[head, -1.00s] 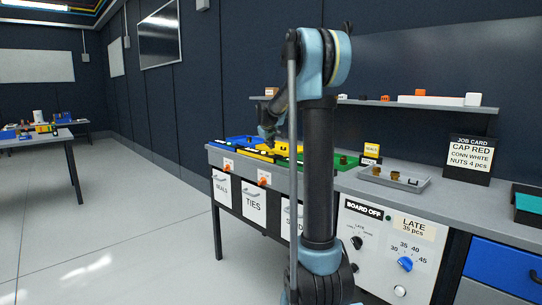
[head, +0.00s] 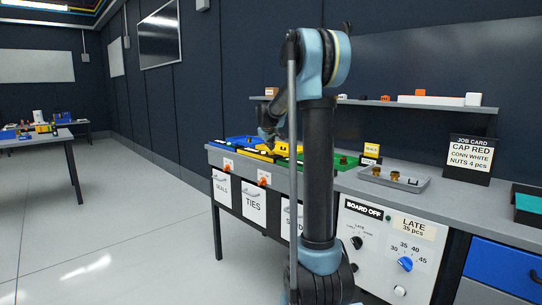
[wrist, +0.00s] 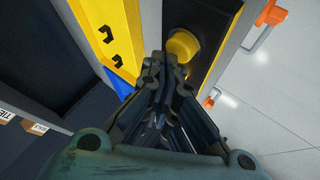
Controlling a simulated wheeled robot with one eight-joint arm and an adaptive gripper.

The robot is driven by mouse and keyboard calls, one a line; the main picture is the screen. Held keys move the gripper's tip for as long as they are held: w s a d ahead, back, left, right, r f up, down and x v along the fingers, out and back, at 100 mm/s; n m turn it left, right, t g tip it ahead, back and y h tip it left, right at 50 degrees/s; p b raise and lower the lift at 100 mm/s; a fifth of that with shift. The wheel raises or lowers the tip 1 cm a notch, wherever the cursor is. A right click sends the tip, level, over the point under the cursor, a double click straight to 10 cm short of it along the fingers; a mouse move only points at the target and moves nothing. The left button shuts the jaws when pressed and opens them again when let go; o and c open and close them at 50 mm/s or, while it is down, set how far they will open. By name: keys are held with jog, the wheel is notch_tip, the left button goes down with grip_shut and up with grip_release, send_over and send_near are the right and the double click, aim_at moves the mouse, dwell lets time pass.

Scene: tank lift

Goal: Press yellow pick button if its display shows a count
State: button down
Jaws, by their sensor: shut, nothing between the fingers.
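The round yellow button (wrist: 183,45) sits on a dark strip in the wrist view, beside the yellow bin (wrist: 108,35). My gripper (wrist: 160,62) is shut and empty, with its fingertips right next to the button in the picture; I cannot tell if they touch it. In the head view my gripper (head: 268,134) is over the front of the bench by the blue and yellow bins, partly hidden by my arm. The button's display cannot be made out in either view, so no count can be read.
Orange handles (wrist: 270,14) stick out from the bench front. A blue bin (head: 240,141) and a green bin (head: 345,160) flank the yellow one. A grey tray (head: 412,186) and a job card (head: 469,158) stand to the right. The floor at left is clear.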

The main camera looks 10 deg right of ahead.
aim_at(270, 152)
jog(key=shift+f, duration=0.5)
dwell(0.6)
jog(key=shift+r, duration=0.9)
jog(key=shift+r, duration=2.55)
